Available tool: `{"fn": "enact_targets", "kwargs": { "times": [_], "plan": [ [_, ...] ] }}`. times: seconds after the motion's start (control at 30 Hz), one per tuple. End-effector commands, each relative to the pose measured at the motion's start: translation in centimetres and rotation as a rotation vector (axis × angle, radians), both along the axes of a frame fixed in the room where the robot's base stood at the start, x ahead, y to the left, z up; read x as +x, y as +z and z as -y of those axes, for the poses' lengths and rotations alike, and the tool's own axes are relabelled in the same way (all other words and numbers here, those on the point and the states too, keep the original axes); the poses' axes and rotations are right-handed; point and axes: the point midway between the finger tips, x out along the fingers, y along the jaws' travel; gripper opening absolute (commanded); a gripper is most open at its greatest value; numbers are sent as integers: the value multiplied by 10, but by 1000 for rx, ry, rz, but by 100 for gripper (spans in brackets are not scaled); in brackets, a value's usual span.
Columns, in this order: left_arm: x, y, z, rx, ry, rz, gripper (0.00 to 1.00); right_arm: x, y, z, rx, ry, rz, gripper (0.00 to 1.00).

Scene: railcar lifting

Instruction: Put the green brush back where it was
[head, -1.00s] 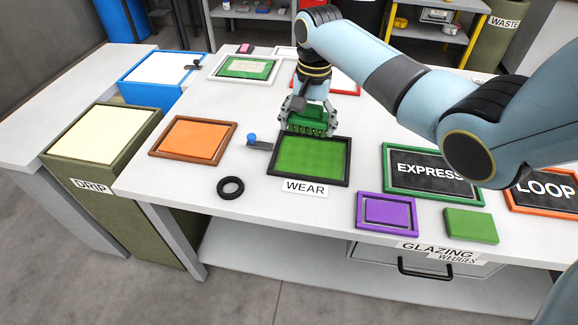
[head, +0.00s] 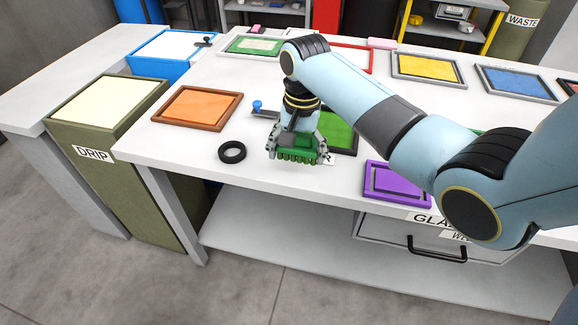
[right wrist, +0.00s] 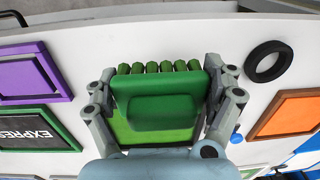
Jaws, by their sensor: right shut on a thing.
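The green brush (head: 298,154) is in my right gripper (head: 297,148), bristles facing the table's front edge. The gripper is shut on it, with a finger on each side. In the right wrist view the brush (right wrist: 160,108) fills the middle, its row of green bristles at the top. The brush is in front of the dark-framed green tray (head: 340,134), over its WEAR label, which is mostly covered. I cannot tell its exact height above the table. The green tray's surface also shows behind the brush in the right wrist view (right wrist: 128,131). My left gripper is out of view.
A black ring (head: 232,151) lies left of the brush. A blue-knobbed handle (head: 258,108) is beside the green tray. An orange tray (head: 197,108) is to the left, a purple tray (head: 395,183) to the right. My right arm hides part of the table's right side.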

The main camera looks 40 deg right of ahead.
Motion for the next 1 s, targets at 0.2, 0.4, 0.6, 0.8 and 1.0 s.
{"fn": "enact_targets", "kwargs": {
  "times": [0.2, 0.4, 0.6, 0.8, 1.0],
  "plan": [
    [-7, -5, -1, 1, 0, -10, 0, 20, -14, -8, 0, -1, 0, 34],
    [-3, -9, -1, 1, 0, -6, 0, 19, -43, -9, 0, -1, -3, 34],
    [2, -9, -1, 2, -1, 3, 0, 20, -53, -9, -1, 0, 1, 34],
    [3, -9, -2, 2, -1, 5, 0, 19, -54, -9, -1, 0, 1, 34],
    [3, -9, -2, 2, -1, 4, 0, 19, -55, -8, 0, 0, 0, 100]
  ]
}}
